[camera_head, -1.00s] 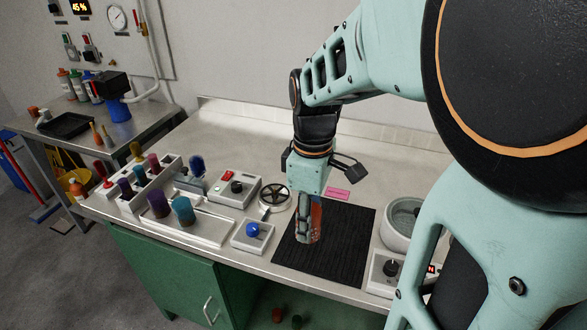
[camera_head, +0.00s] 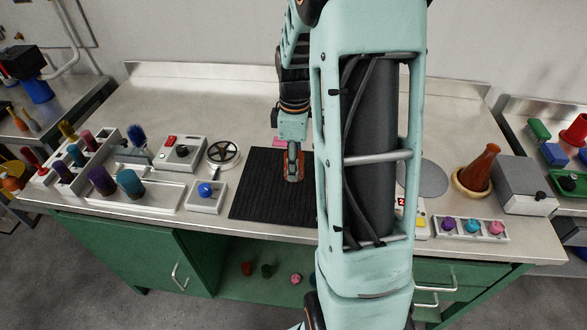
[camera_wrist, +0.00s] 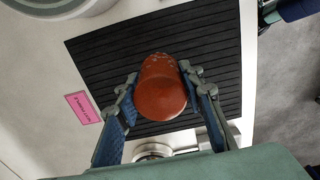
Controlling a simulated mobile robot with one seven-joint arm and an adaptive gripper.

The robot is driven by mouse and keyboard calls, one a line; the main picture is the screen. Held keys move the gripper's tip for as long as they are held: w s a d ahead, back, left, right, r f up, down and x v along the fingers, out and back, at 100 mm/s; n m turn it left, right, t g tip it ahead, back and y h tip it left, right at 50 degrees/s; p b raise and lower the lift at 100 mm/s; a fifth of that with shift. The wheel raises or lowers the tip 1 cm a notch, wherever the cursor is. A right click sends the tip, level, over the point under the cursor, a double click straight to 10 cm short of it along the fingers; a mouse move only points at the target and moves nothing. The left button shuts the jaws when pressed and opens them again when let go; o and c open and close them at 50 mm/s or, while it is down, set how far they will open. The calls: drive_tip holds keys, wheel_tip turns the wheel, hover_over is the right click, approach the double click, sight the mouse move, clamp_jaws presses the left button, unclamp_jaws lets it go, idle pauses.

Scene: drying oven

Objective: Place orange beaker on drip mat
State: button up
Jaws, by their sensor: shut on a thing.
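The orange beaker (camera_wrist: 161,92) is between the two fingers of my gripper (camera_wrist: 160,98) in the wrist view, over the black ribbed drip mat (camera_wrist: 200,40). In the head view my gripper (camera_head: 293,163) points down above the drip mat (camera_head: 258,190), with the orange beaker (camera_head: 293,172) mostly hidden by the fingers. My gripper is shut on the beaker, which looks upright. I cannot tell whether its base touches the mat. My arm hides the mat's right side in the head view.
Left of the mat stand a blue-knob box (camera_head: 206,196), a round black-and-white dial (camera_head: 223,153) and a white rack (camera_head: 130,187) with coloured bottles. A pink label (camera_wrist: 83,107) lies beside the mat. A brown flask (camera_head: 478,168) stands at right.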

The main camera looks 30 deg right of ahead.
drive_tip(key=shift+w+d+f, duration=0.1)
drive_tip(key=shift+d+f, duration=0.1)
drive_tip(key=shift+f, duration=1.5)
drive_tip(key=shift+f, duration=0.15)
drive_tip(key=o, duration=1)
drive_tip(key=shift+c, duration=0.2)
wheel_tip(320, 180, up, 12)
drive_tip(key=shift+r, duration=0.15)
